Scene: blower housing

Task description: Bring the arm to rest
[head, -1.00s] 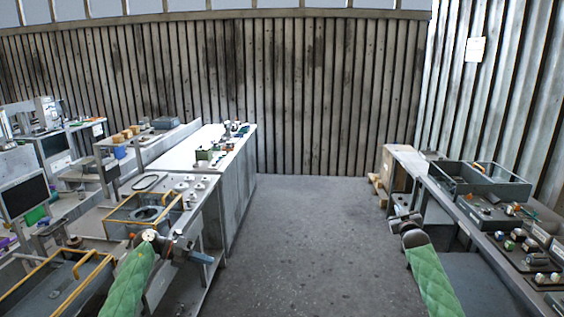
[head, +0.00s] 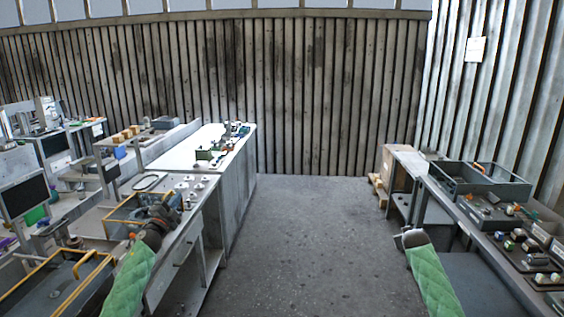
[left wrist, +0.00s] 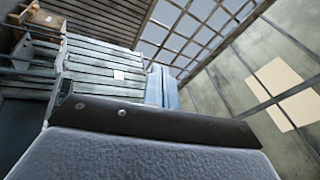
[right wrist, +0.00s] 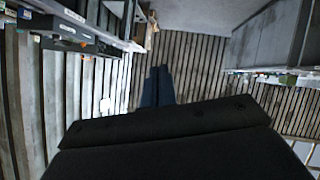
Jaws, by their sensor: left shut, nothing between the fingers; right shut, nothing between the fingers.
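My left arm with its green sleeve (head: 130,280) reaches over the left bench in the head view. Its gripper (head: 170,205) points away from me over or beside the yellow-railed tray, and looks empty. In the left wrist view the fingers of the left gripper (left wrist: 162,86) are together with nothing between them. My right arm with its green sleeve (head: 432,280) is by the right bench; its hand is mostly hidden in the head view. In the right wrist view the fingers of the right gripper (right wrist: 157,86) are together and empty.
A yellow-railed tray (head: 122,208) and a second yellow-railed bin (head: 35,280) are at the left bench. A white-topped bench (head: 185,148) stands beyond. A grey bin (head: 455,178) and several small parts are on the right bench. The floor (head: 300,240) between is clear.

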